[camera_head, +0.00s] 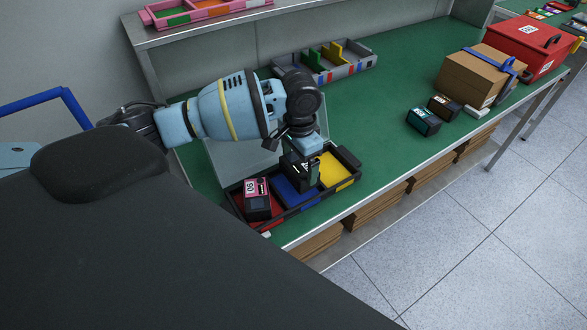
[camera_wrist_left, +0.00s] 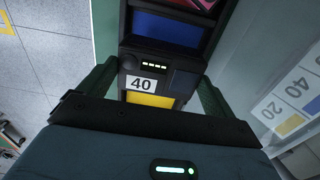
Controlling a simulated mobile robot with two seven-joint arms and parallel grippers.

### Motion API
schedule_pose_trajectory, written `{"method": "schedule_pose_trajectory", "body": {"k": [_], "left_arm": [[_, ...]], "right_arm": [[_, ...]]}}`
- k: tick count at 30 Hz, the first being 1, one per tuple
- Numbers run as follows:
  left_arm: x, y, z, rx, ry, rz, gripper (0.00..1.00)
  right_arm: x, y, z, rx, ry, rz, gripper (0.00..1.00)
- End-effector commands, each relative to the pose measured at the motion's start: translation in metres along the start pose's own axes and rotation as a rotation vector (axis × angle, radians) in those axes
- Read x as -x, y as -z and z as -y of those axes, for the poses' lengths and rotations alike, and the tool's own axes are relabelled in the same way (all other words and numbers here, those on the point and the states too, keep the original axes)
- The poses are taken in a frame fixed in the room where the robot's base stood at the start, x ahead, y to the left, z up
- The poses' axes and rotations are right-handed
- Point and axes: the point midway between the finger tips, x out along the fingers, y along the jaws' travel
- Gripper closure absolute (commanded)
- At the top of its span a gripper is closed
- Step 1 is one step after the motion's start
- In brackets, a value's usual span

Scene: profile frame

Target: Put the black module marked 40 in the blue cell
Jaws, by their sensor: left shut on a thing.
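The black module marked 40 (camera_wrist_left: 143,83) is held between the fingers of my left gripper (camera_head: 302,158), which is shut on it. In the head view the module (camera_head: 300,172) hangs over the open black tray (camera_head: 282,215), in front of the blue cell (camera_head: 292,193) and near the yellow cell (camera_head: 335,169). In the wrist view the blue cell (camera_wrist_left: 165,29) shows beyond the module and the yellow cell (camera_wrist_left: 151,100) shows on the near side. I cannot tell its exact height. The blue cell's visible part is empty. My right gripper is not in view.
A module with a pink label (camera_head: 258,199) stands in the red cell. A raised clear lid (camera_head: 228,160) is behind the tray. A grey divided bin (camera_head: 325,62) is at the back. Two dark modules (camera_head: 423,121) (camera_head: 444,106), a cardboard box (camera_head: 474,75) and a red case (camera_head: 525,47) are at right.

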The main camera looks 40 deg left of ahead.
Motion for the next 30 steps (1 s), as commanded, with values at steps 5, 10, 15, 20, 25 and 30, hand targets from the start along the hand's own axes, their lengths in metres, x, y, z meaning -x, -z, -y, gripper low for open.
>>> {"method": "schedule_pose_trajectory", "body": {"k": [5, 10, 15, 20, 25, 30], "left_arm": [[0.0, -0.001, 0.001, -0.001, 0.0, 0.0, 0.38], [-0.008, -0.009, 0.006, 0.0, -0.001, 0.001, 0.38], [-0.033, -0.008, 0.005, 0.0, -0.001, 0.001, 0.38], [-0.036, -0.007, 0.006, -0.001, 0.001, -0.002, 0.38], [-0.036, -0.007, 0.006, 0.0, 0.001, -0.002, 0.38], [-0.039, -0.007, 0.006, 0.0, 0.001, -0.002, 0.02]], "right_arm": [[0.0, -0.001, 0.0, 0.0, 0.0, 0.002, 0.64], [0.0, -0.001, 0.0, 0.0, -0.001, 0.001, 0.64], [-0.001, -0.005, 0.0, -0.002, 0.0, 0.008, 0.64], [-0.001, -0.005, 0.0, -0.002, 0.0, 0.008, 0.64], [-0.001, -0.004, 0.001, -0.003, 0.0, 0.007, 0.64], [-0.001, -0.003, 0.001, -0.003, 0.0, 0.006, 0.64]]}}
